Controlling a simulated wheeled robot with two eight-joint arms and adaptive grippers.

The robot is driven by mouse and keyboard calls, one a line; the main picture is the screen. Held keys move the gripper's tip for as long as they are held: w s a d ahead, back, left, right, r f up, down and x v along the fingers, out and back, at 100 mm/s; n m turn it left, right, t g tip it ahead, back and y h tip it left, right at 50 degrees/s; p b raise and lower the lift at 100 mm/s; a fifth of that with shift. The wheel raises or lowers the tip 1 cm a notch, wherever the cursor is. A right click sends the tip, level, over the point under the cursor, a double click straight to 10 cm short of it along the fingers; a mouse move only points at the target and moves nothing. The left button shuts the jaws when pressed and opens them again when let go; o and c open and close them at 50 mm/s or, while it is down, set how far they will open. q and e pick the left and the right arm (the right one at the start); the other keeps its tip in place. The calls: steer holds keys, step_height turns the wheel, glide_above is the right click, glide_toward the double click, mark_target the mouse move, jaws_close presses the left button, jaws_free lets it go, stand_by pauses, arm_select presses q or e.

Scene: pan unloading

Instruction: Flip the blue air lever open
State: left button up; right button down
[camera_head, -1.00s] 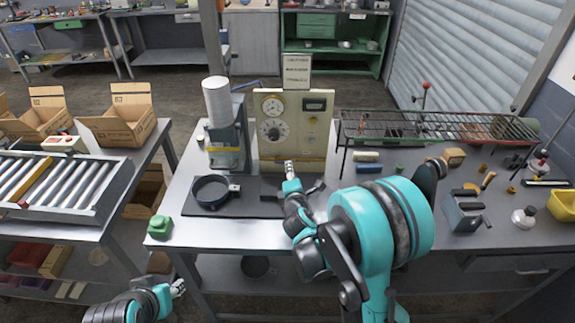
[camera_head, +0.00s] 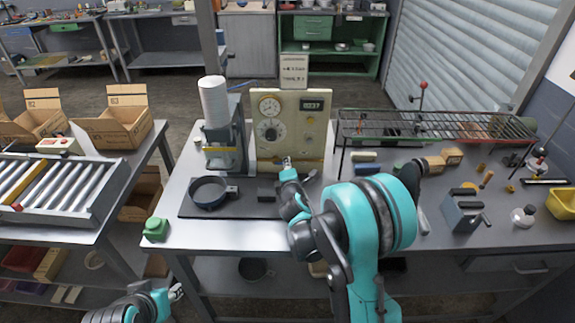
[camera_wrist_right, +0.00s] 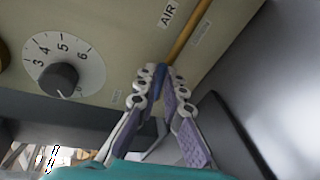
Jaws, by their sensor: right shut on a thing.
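In the right wrist view, a small blue piece, which looks like the air lever (camera_wrist_right: 159,74), is pinched between the fingertips of my right gripper (camera_wrist_right: 160,82). It lies beside a brass-coloured pipe (camera_wrist_right: 186,32) on the beige panel near the AIR label. Most of the lever is hidden by the fingers. In the head view, my right gripper (camera_head: 287,163) is at the lower front of the beige control panel (camera_head: 312,142), and the lever cannot be made out there. My left gripper (camera_head: 175,292) is low at the bottom left, away from the bench; its jaw state is unclear.
A press with a white cylinder (camera_head: 213,102) stands left of the panel. A dark ring-shaped pan (camera_head: 195,194) lies on the dark mat. A wire rack (camera_head: 430,128) stands right. A green block (camera_head: 156,229) sits at the bench's left corner.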

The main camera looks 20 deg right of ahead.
steer(key=shift+d+f+m+y+b, duration=0.15)
steer(key=shift+f+m+y+b, duration=0.15)
steer(key=shift+f+m+b, duration=0.4)
steer(key=shift+m+b, duration=0.55)
steer(key=shift+m, duration=0.05)
steer(key=shift+r, duration=0.1)
steer(key=c, duration=1.6)
jaws_free()
steer(key=shift+s, duration=0.1)
steer(key=v, duration=1.2)
steer(key=shift+d+f, duration=0.1)
steer(key=shift+f, duration=0.1)
